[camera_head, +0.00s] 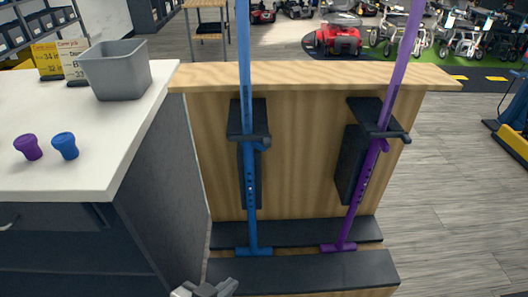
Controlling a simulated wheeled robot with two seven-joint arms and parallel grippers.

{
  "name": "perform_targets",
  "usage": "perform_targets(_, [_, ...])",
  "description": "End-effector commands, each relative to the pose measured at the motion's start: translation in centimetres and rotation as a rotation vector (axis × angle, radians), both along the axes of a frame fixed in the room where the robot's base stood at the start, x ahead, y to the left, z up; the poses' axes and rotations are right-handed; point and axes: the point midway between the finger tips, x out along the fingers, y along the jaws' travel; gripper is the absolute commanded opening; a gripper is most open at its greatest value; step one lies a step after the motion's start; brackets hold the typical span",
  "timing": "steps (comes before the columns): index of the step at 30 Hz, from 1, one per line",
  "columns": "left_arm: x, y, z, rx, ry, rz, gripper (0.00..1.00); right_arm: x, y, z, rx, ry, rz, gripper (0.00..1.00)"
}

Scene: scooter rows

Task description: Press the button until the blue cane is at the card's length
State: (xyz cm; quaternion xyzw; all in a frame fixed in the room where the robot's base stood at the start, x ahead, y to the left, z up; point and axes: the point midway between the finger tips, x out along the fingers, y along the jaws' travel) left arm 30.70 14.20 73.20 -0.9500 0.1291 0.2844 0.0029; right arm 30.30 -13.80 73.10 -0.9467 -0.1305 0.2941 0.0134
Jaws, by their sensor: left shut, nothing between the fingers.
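The blue cane (250,190) stands upright in a black holder (247,119) on the wooden stand, its foot on the black ledge and its top cut off by the frame. A row of holes runs down its lower tube. My right gripper is out of view.
A purple cane (365,180) leans in a second holder to the right. The white counter (120,150) carries a grey bin (117,70), a purple tip (28,147) and a blue tip (65,145). Black steps (310,272) front the wooden stand (300,150).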

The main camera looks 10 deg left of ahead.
Motion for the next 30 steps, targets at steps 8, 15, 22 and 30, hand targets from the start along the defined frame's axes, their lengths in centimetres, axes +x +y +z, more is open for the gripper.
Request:
perform_targets(8, [5.8, 5.8, 2.0, 0.57, -0.47, -0.171, 0.0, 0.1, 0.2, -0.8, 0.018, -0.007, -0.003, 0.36])
perform_targets(15, [8.1, 7.0, 3.7, 1.117, -0.894, -0.48, 0.0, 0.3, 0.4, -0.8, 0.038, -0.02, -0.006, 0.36])
perform_targets(22, [8.0, 6.8, 3.4, 1.307, -1.046, -0.643, 0.0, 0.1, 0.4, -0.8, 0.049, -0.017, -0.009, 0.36])
perform_targets(30, [8.0, 6.7, 3.4, 1.313, -1.052, -0.65, 0.0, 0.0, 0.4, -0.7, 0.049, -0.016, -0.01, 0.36])
